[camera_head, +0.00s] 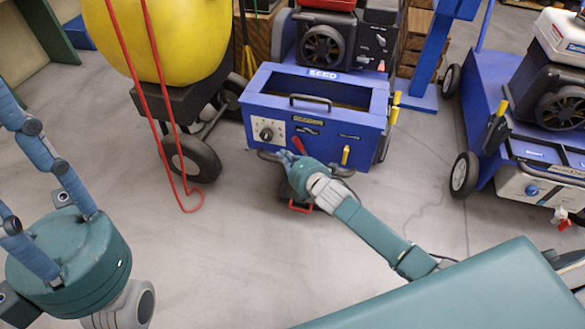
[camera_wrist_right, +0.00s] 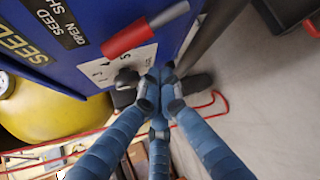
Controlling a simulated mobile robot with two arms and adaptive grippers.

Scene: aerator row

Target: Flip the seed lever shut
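The blue seeder box (camera_head: 300,118) stands at the top middle of the head view, marked SEED. Its seed lever (camera_head: 308,130) has a red grip on the front panel. In the right wrist view, the red-gripped lever (camera_wrist_right: 135,38) has a grey end and sits by an OPEN SHUT SEED label (camera_wrist_right: 62,22). My right gripper (camera_head: 287,157) is low at the panel, left of and below the lever. Its blue fingers (camera_wrist_right: 159,80) are together and empty, beside the dial knob (camera_wrist_right: 127,78) and apart from the red grip. My left gripper (camera_head: 30,170) has spread fingers; its tips leave the frame.
A dial (camera_head: 266,134) and a yellow lever (camera_head: 345,155) are also on the panel. A yellow tank (camera_head: 175,40) on a wheeled cart stands left. Another blue cart (camera_head: 480,110) with an engine stands right. Grey floor (camera_head: 240,250) in front is mostly clear.

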